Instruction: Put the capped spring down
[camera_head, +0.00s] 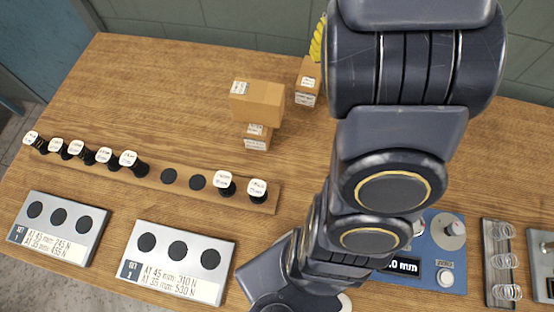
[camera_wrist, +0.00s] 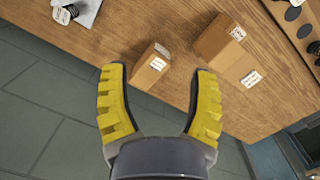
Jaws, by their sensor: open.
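Capped springs with white labelled tops (camera_head: 257,187) stand on a long wooden rack (camera_head: 268,207) in the head view: several at the left, two at the right. Two dark round seats (camera_head: 183,181) between them are empty. In the wrist view, a white-capped piece with a dark lower part (camera_wrist: 63,15) stands by a pale grey plate at the upper left; I cannot tell for sure that it is a capped spring. My gripper (camera_wrist: 158,75) is open with nothing held. In the head view my arm hides most of it; one yellow finger (camera_head: 317,40) shows near the far edge.
Cardboard boxes (camera_head: 257,100) stand mid-table; a smaller box (camera_wrist: 150,68) lies beyond my fingertips. Two grey trays (camera_head: 178,289) with dark seats are at the front left. A blue device (camera_head: 447,255) and a coil holder (camera_head: 497,283) are at the right. The far left tabletop is clear.

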